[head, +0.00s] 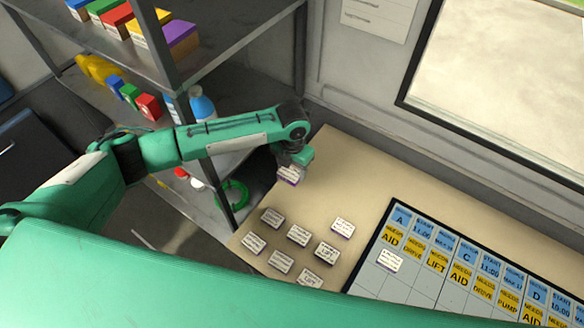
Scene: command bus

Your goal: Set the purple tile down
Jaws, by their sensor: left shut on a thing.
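My left gripper (295,165) is shut on the purple tile (289,175), a small block with a white printed face and a purple edge. It holds the tile over the back left part of the beige table (350,170), near the table's left edge. I cannot tell whether the tile touches the table. The gripper hides part of the tile. Several similar white-faced tiles (298,235) lie loose at the table's front left. My right gripper is not in view.
A board (405,284) with blue and yellow labels lies at the right, with one white-faced tile (390,260) on it. A grey metal shelf (215,45) with coloured boxes stands left of the table. A framed window (500,80) is behind. Table between tiles and wall is bare.

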